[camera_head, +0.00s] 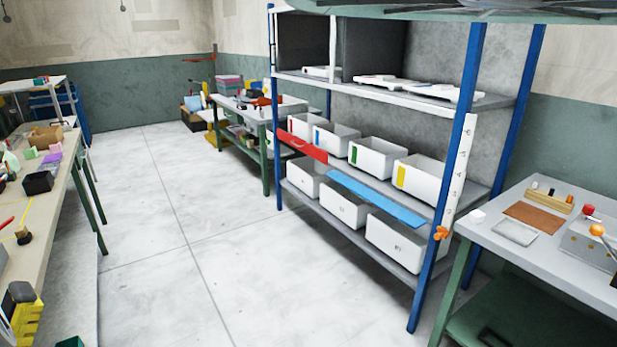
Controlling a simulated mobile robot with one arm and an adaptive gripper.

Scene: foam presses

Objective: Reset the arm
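No part of my arm can be made out with certainty in the head view, and my gripper is not in view. Whether it is open or holds anything does not show. The task names no other object.
A shelf rack (469,150) with blue posts holds several white bins (376,157). A cluttered workbench (52,215) stands left, a grey table (490,228) with small parts right, another table (290,107) behind. The pale floor (165,255) between them is clear.

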